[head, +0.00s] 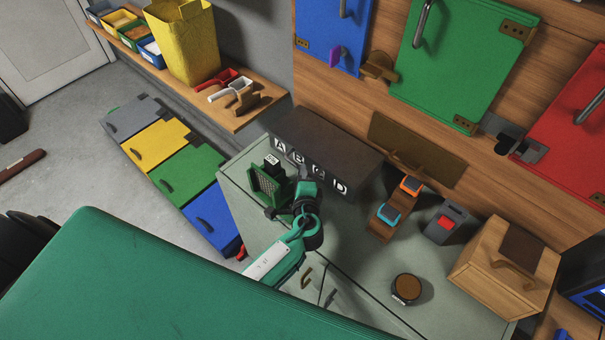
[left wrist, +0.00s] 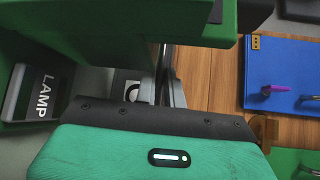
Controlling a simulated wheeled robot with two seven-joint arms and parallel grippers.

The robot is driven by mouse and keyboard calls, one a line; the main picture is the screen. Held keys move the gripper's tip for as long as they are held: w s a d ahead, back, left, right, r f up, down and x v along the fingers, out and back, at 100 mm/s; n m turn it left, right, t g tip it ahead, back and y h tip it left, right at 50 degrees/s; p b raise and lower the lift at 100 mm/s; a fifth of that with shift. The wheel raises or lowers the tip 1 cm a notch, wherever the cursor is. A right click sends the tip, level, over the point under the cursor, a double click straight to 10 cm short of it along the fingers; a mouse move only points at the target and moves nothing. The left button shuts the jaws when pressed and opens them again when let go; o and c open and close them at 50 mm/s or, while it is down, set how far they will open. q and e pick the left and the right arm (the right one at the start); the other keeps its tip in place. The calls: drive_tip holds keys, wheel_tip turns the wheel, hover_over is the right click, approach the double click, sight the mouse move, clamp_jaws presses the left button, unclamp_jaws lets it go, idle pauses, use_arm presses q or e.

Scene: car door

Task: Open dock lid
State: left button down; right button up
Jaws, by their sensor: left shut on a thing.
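My left gripper (head: 290,203) reaches over the grey-green counter and is shut beside a small green item with a grid face (head: 268,186). In the left wrist view the fingers (left wrist: 163,88) are close under a green part (left wrist: 130,22); what exactly they hold is hidden. A sign reading LAMP (left wrist: 43,96) shows to the left of them. Behind the gripper stands a dark box (head: 322,140) with letters A to D on its front. No part is clearly marked as the dock lid, and I cannot tell which one it is. My right gripper is not in view.
The counter also holds a brown stand with orange and blue rings (head: 391,208), a grey box with a red button (head: 446,224), a round brown-topped item (head: 406,289) and a wooden box (head: 508,268). Coloured doors, including a green one (head: 460,60), hang on the wall.

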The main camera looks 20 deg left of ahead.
use_arm(q)
drive_tip(key=w+d+r+p, duration=0.1)
drive_tip(key=w+r+p, duration=0.2)
drive_tip(key=r+p, duration=0.6)
drive_tip(key=shift+w+d+r+m+g, duration=0.2)
drive_tip(key=shift+r+m+g, duration=0.2)
drive_tip(key=shift+r, duration=1.25)
drive_tip(key=c, duration=1.5)
unclamp_jaws()
